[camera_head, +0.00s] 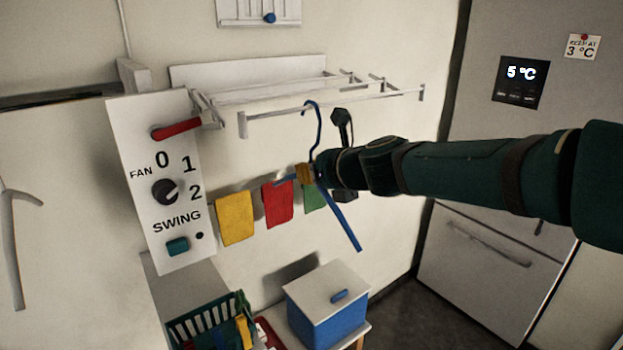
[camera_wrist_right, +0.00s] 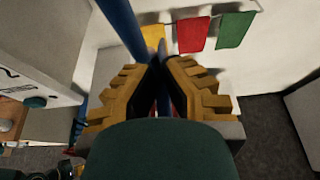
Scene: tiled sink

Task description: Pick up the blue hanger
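The blue hanger (camera_head: 342,222) is near the front rod of the white wall rack (camera_head: 275,113) in the head view. Its hook top overlaps the rod; I cannot tell whether it rests on it. My right gripper (camera_head: 305,173) is at the hanger's neck, below the hook, and hides part of it. In the right wrist view the yellow-padded fingers (camera_wrist_right: 160,68) are close together with a blue hanger part (camera_wrist_right: 168,106) between them. Another blue bar (camera_wrist_right: 122,28) runs up and left. My left gripper is not in view.
A fan control panel (camera_head: 160,185) with a red lever is left of the rack. Yellow (camera_head: 234,218), red (camera_head: 278,203) and green cloths hang behind the hanger. Below are a blue box (camera_head: 327,322) with a white lid and a green basket (camera_head: 205,318). A fridge (camera_head: 545,60) is right.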

